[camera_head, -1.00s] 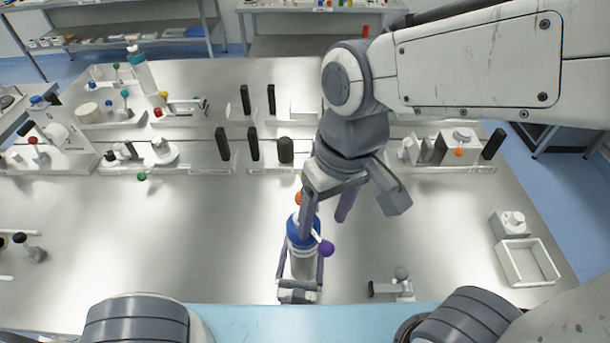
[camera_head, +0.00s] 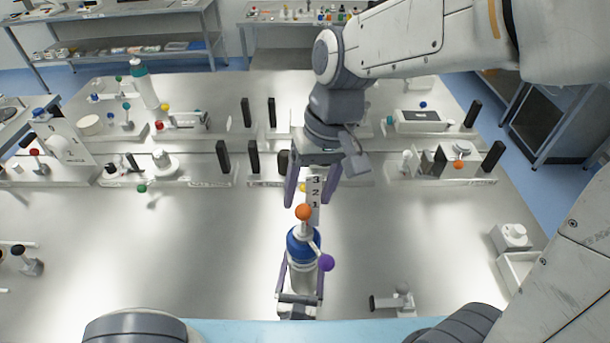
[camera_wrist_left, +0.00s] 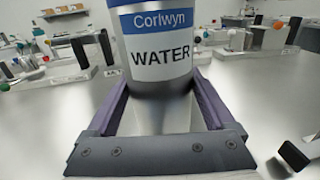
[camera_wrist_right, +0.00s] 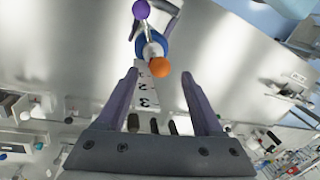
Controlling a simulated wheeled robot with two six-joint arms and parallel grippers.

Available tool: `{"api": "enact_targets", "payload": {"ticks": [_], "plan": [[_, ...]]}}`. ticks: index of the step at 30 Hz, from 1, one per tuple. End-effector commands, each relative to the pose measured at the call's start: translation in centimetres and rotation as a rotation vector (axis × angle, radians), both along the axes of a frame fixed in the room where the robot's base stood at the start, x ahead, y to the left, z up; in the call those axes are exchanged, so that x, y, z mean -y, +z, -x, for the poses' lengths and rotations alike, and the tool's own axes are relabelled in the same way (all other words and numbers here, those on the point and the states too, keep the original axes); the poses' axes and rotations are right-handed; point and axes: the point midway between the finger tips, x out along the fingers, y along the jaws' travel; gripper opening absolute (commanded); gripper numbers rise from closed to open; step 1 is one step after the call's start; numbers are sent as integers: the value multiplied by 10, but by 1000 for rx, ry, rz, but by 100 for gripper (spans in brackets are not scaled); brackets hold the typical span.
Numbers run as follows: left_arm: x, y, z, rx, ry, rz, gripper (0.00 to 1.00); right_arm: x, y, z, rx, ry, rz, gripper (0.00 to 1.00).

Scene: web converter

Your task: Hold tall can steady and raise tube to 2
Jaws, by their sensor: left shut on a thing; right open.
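The tall can (camera_head: 304,281) stands upright with a blue top. Its label reads "Corlwyn WATER" in the left wrist view (camera_wrist_left: 163,58). My left gripper (camera_head: 303,268) is shut on its lower body, one finger on each side. A tube with an orange ball (camera_head: 303,212) rises from the can's top, and a purple ball (camera_head: 326,262) sticks out on a side arm. A white strip numbered 1, 2, 3 (camera_head: 314,194) stands behind the tube. My right gripper (camera_head: 310,199) is open and empty above and beyond the orange ball, its fingers astride the strip in the picture.
A small grey fitting (camera_head: 398,300) lies right of the can. A white tray (camera_head: 515,270) and a white block (camera_head: 511,237) are at the right. Racks with black posts (camera_head: 222,157) line the back.

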Motion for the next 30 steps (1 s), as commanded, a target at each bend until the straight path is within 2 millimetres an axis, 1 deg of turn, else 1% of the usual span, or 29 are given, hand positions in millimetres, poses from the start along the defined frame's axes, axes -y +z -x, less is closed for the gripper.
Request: {"api": "enact_targets", "payload": {"ticks": [1,6,10,17,18,20,21,23,24,30], "plan": [[-1,-11,0,-20,2,-15,0,-1,-10,2,-4,1,2,68],[-1,-11,0,-20,2,-15,0,-5,-29,2,-2,0,1,68],[-1,-11,0,-20,2,-15,0,-6,-34,2,0,-1,0,68],[-1,-11,0,-20,2,-15,0,-6,-35,2,1,0,0,68],[-1,-11,0,-20,2,-15,0,-6,-35,2,1,0,0,65],[-1,-11,0,-20,2,-15,0,-6,-35,2,1,0,0,42],[-1,-11,0,-20,2,-15,0,-6,-35,2,1,0,0,26],[-1,-11,0,-20,2,-15,0,-6,-35,2,1,0,0,3],[-1,-11,0,-20,2,-15,0,-6,-35,2,1,0,0,0],[-1,-11,0,-20,2,-15,0,-6,-34,2,1,0,0,0]]}}
